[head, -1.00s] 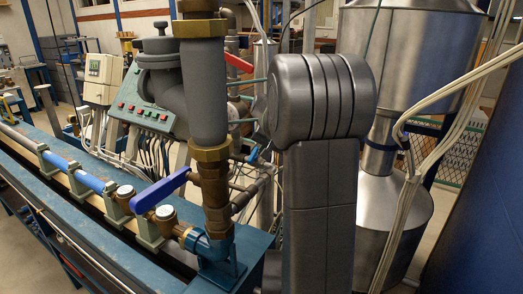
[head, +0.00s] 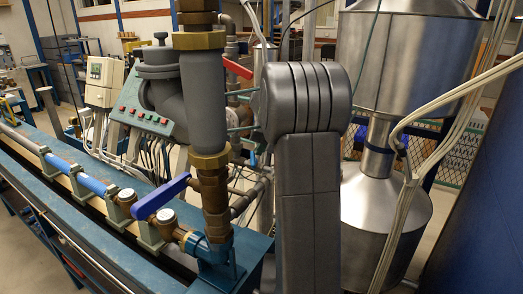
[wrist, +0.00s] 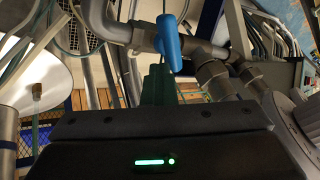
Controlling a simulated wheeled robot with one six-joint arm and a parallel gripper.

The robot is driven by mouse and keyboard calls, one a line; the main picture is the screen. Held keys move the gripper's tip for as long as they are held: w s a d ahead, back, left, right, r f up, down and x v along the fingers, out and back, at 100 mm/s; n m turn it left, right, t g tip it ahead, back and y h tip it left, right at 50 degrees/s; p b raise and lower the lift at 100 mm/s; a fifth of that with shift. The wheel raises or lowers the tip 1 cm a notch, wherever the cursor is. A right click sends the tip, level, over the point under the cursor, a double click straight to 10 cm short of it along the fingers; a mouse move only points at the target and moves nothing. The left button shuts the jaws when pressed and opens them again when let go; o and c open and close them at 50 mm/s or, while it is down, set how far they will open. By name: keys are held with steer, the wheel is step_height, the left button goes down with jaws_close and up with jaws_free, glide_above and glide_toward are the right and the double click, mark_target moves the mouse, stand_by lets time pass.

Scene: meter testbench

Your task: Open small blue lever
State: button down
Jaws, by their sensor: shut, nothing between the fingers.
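The small blue lever (wrist: 168,43) hangs from a grey pipe fitting near the top middle of the wrist view. In the head view a small blue piece (head: 252,159) shows behind the thick vertical pipe, partly hidden. My gripper (wrist: 156,82) points up toward the lever in the wrist view, with its fingers shut and empty. The fingertips appear just below the lever; I cannot tell whether they touch it. In the head view my arm stands right of the pipe, and my gripper cannot be made out.
A larger blue lever (head: 160,197) sits low in front of the thick vertical pipe (head: 204,100). A red lever (head: 238,68) is behind that pipe. Steel vessels (head: 400,60) and hanging pale cables (head: 450,110) stand to the right. Grey pipes (wrist: 210,72) crowd around the small lever.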

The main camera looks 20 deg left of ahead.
steer(key=shift+w+a, duration=0.3)
steer(key=shift+a, duration=0.35)
steer(key=shift+w+a, duration=0.1)
steer(key=shift+a, duration=0.75)
steer(key=shift+f, duration=0.15)
stand_by(0.8)
steer(key=shift+s+d+f+b, duration=0.15)
steer(key=shift+s+f+b, duration=0.3)
steer(key=shift+s+b, duration=0.15)
steer(key=shift+d+r, duration=0.1)
steer(key=shift+r, duration=0.2)
steer(key=b+v, duration=0.1)
steer(key=v, duration=1.2)
steer(key=shift+r, duration=0.25)
